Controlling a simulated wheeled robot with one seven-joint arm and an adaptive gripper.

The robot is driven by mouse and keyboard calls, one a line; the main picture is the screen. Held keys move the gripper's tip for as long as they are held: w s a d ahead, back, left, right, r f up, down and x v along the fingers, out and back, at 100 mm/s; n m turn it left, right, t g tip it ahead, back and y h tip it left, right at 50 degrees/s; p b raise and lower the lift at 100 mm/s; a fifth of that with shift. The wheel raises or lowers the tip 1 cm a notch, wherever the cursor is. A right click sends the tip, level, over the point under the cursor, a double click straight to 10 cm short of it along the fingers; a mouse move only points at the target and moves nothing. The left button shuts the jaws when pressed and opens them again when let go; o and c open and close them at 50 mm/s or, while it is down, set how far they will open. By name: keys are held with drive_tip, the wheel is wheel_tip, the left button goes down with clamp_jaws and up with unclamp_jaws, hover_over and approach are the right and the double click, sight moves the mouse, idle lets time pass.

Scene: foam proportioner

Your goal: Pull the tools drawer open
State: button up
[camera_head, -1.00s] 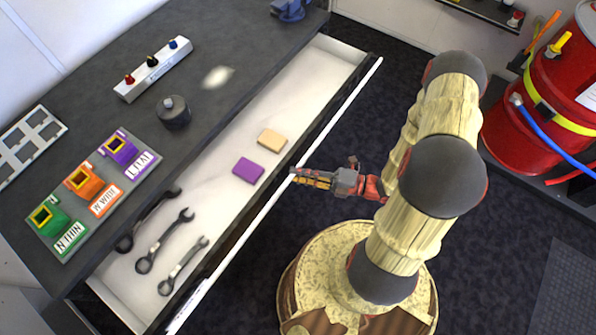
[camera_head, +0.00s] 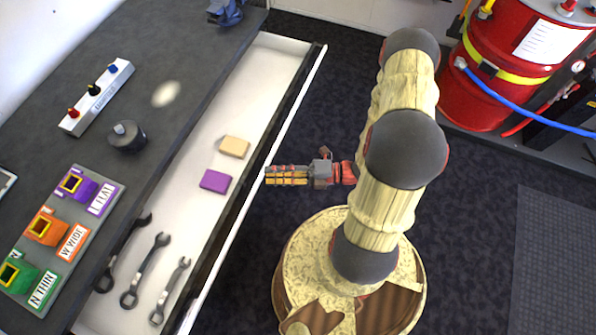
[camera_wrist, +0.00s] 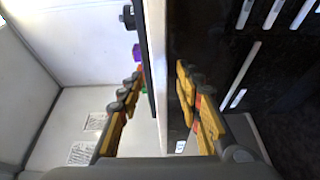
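The tools drawer (camera_head: 262,85) stands pulled out from under the dark worktop, its white inside showing. It holds several wrenches (camera_head: 147,268), a purple block (camera_head: 215,181) and a tan block (camera_head: 234,147). My gripper (camera_head: 270,175) is at the outer side of the drawer's front edge (camera_head: 287,120), about midway along it. In the wrist view, the fingers of my gripper (camera_wrist: 160,95) are spread, with a pale upright strip seen between them. The fingers look apart from the strip; I cannot tell whether any finger touches the drawer. The drawer's handle is not clearly seen.
On the worktop (camera_head: 150,45) are a row of colored knobs (camera_head: 97,96), a dark round weight (camera_head: 127,136) and a board of labelled nozzles (camera_head: 62,237). A red drum (camera_head: 490,75) with a blue hose stands at right. Dark floor lies clear beside the drawer.

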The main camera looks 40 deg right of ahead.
drive_tip(key=v, duration=0.9)
drive_tip(key=shift+s+d, duration=0.25)
